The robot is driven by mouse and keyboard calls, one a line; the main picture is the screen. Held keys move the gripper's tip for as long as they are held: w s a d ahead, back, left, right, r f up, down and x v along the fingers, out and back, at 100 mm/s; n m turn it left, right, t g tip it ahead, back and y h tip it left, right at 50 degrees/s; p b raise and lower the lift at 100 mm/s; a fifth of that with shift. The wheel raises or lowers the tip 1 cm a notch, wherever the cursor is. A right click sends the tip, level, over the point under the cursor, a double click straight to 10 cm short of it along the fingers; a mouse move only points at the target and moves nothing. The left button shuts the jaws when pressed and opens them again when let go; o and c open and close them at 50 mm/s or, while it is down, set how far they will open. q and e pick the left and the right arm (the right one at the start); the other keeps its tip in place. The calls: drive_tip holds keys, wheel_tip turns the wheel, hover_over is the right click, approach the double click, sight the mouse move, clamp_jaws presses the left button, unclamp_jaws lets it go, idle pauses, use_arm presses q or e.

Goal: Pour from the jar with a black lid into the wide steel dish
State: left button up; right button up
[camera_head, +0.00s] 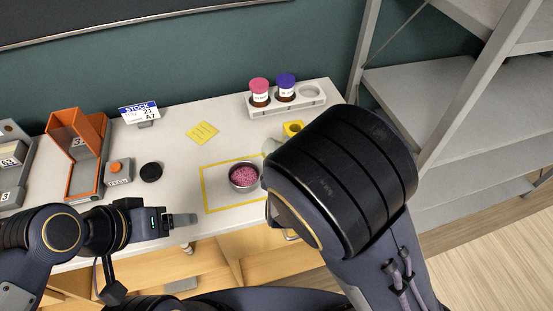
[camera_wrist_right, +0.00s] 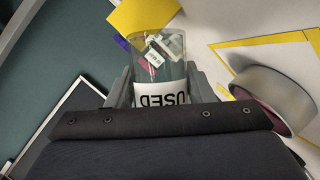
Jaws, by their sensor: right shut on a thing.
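My right gripper (camera_wrist_right: 162,88) is shut on a clear jar (camera_wrist_right: 152,62) with a white label reading USED, upside down in the right wrist view. The jar has no visible lid; coloured shapes show in or through it. In the head view my right arm hides most of the gripper and jar. The steel dish (camera_head: 244,175) holds pink granules inside a yellow outline; it also shows beside the jar in the right wrist view (camera_wrist_right: 270,92). A black round lid (camera_head: 151,172) lies on the table. My left gripper (camera_head: 184,219) is at the table's front edge, away from the dish; its finger gap is unclear.
A grey rack (camera_head: 312,105) at the back holds a pink-lidded jar (camera_head: 259,92) and a purple-lidded jar (camera_head: 286,87), with an empty round slot. An orange bin (camera_head: 84,180) stands left. A stock sign (camera_head: 139,112) and yellow note (camera_head: 202,132) are behind. Shelving (camera_head: 440,105) stands right.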

drive_tip(key=shift+w+d+r+m+g+y+b, duration=0.2)
drive_tip(key=shift+d+m+g+y+b, duration=0.1)
drive_tip(key=shift+m+y+b, duration=0.4)
drive_tip(key=m+b, duration=0.1)
drive_tip(key=m+y+b, duration=0.1)
drive_tip(key=b, duration=0.1)
drive_tip(key=shift+s+a+m+g, duration=0.2)
drive_tip(key=shift+a+m+g, duration=0.1)
drive_tip(key=shift+a+g, duration=0.1)
drive_tip(key=m+y+b, duration=0.1)
drive_tip(key=m+b, duration=0.1)
drive_tip(key=b, duration=0.1)
drive_tip(key=shift+s+a+y, duration=0.1)
drive_tip(key=shift+a+y, duration=0.2)
drive_tip(key=shift+y, duration=0.1)
drive_tip(key=shift+r+g+b, duration=0.1)
drive_tip(key=shift+g+b, duration=0.2)
drive_tip(key=shift+b, duration=0.35)
drive_tip(key=shift+a+m, duration=0.1)
drive_tip(key=shift+m, duration=0.2)
